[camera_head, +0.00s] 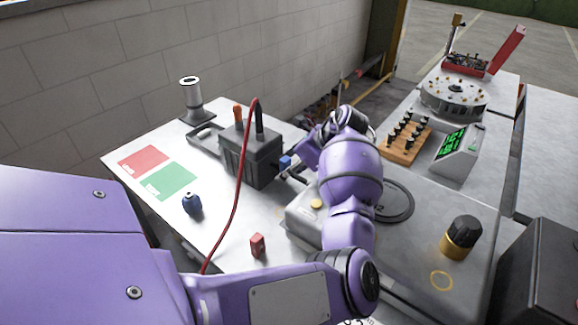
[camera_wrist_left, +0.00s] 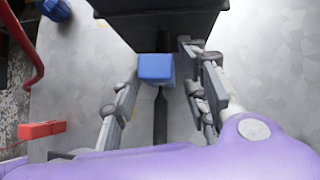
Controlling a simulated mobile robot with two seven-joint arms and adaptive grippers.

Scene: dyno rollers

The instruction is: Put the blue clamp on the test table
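The blue clamp (camera_head: 285,161) is at the right side of a dark box-shaped battery (camera_head: 249,158) on the light table (camera_head: 225,237). In the left wrist view the blue clamp (camera_wrist_left: 155,67) lies between my left gripper's fingers, against the dark box. My left gripper (camera_head: 290,167) reaches in from the right of the battery. In the wrist view the left gripper (camera_wrist_left: 160,85) looks open, with its fingers apart on both sides of the clamp. A dark cable or handle runs back from the clamp. My right gripper is not in view. I cannot tell which surface is the test table.
A red cable (camera_head: 240,180) arches from the battery. A grey housing (camera_head: 420,235) with a knob (camera_head: 461,237) stands at right.

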